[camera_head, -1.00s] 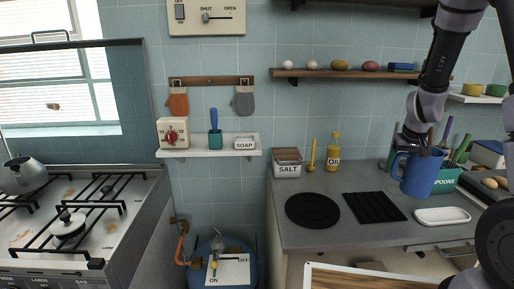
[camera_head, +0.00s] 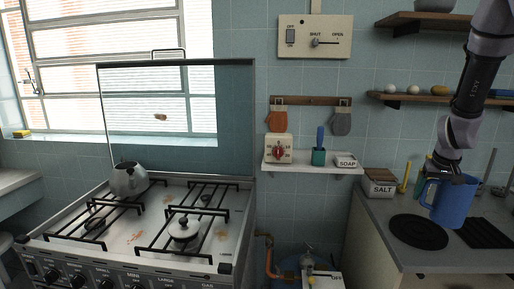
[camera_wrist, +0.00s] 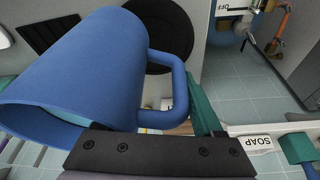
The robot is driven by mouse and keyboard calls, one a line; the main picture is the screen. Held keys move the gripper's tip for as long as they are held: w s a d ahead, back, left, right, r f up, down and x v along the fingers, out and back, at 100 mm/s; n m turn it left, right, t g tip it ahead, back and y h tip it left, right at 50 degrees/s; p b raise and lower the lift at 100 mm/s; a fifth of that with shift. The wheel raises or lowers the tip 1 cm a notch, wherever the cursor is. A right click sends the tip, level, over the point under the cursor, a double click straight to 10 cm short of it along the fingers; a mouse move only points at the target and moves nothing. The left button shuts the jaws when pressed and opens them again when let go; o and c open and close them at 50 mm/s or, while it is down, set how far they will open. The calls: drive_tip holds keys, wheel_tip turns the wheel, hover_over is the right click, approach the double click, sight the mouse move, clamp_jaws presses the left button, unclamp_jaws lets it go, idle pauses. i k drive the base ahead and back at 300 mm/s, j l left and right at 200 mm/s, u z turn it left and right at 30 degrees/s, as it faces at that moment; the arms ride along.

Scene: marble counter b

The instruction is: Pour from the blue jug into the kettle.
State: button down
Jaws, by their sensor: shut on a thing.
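The blue jug (camera_head: 454,203) is at the right in the head view, held above the counter by the black round mat. The grey metal kettle (camera_head: 129,180) stands on the back left of the stove in the head view, far to the left of my gripper.
A shelf (camera_head: 312,168) with a timer and soap hangs between stove and counter. A salt box (camera_head: 380,184) stands left of the jug.

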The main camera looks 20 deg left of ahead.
sight(121, 184)
drive_tip(key=k+j+u, duration=0.1)
drive_tip(key=j, duration=0.8)
drive_tip(key=k+j, duration=0.25)
drive_tip(key=j, duration=0.65)
drive_tip(key=k+j+u, duration=0.15)
drive_tip(key=j, duration=0.75)
drive_tip(key=k+j+u, duration=0.1)
drive_tip(key=j, duration=0.8)
drive_tip(key=k+j, duration=0.1)
drive_tip(key=j, duration=0.85)
drive_tip(key=i, duration=0.5)
drive_tip(key=u, duration=0.05)
